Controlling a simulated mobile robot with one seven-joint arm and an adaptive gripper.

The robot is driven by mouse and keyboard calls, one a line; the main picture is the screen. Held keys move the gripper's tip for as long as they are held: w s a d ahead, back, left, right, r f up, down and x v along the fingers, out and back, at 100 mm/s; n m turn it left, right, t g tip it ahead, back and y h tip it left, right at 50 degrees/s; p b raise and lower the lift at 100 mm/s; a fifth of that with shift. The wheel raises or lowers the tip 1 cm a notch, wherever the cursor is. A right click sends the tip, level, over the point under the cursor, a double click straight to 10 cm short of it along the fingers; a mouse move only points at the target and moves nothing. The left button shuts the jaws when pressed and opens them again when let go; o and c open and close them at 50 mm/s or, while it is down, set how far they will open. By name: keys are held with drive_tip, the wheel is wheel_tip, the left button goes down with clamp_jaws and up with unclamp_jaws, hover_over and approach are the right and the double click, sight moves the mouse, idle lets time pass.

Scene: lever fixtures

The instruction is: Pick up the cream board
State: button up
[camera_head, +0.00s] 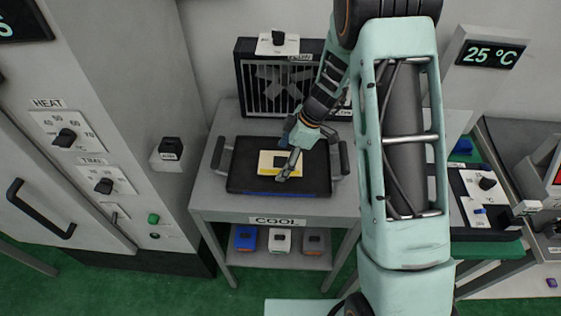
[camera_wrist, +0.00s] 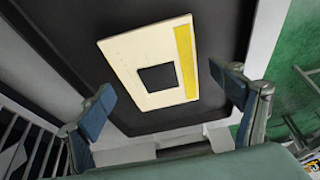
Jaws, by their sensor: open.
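The cream board (camera_head: 268,161) lies flat on the black tray (camera_head: 240,178) on the small grey table. It has a dark square in its middle and a yellow strip along one edge. It also shows in the wrist view (camera_wrist: 128,58), between and beyond my fingertips. My gripper (camera_head: 291,163) is above the board's right part in the head view and hides some of it. In the wrist view my gripper (camera_wrist: 168,95) is open, with one finger on each side of the board and nothing between the pads. I cannot tell the exact height above the board.
A fan unit (camera_head: 262,88) with a dial stands behind the tray. The tray's handles (camera_head: 220,157) rise at its sides. A shelf below holds several small blocks (camera_head: 246,238). A HEAT cabinet (camera_head: 95,140) stands left, and another bench with a dial panel (camera_head: 485,192) stands right.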

drive_tip(key=shift+c, duration=0.4)
drive_tip(key=c, duration=1.2)
drive_tip(key=shift+r, duration=0.15)
